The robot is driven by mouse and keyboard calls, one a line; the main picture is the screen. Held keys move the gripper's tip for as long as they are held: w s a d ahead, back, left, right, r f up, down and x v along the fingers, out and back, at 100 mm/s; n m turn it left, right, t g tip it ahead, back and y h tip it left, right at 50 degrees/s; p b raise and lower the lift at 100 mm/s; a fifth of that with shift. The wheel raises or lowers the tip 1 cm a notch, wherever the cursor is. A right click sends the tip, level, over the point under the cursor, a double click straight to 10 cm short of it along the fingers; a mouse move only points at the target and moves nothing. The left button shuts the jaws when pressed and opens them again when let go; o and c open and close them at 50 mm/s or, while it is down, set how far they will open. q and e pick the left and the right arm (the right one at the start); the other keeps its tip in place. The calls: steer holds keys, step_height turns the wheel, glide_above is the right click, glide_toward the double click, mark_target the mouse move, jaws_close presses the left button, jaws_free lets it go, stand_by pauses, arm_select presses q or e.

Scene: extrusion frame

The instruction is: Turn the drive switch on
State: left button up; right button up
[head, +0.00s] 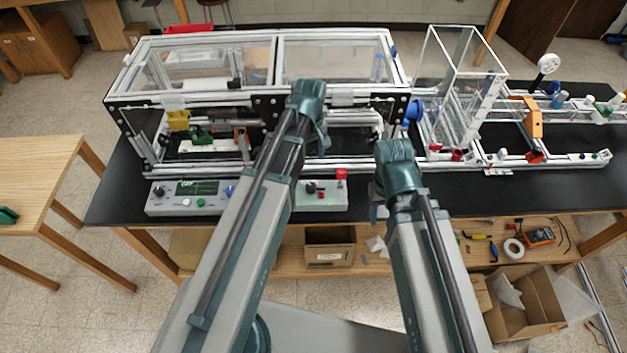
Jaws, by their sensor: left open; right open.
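A grey control box (165,207) stands at the front edge of the black bench top, its middle hidden behind my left arm. Its left part has a small green-lit display (197,187), knobs and buttons. Its right part has a black knob or switch (311,187), a small red part (322,194) and a raised red button (341,175). I cannot tell which control is the drive switch. My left gripper (323,142) is above and behind the box's right part, its fingers mostly hidden. My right gripper (379,196) is to the right of the box, apart from it. Both are empty.
A clear-panelled extrusion frame (280,36) stands behind the box. A clear upright enclosure (452,85) and a rail assembly are to the right. A cardboard box (525,310), tape roll (514,248) and meter (539,236) lie below. A wooden table (40,180) is at left.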

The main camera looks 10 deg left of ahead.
mark_target(311, 185)
arm_select(q)
step_height(311, 185, down, 14)
steer(key=b, duration=1.3)
steer(key=shift+b, duration=0.35)
steer(key=shift+r, duration=0.1)
steer(key=shift+c, duration=0.3)
jaws_close()
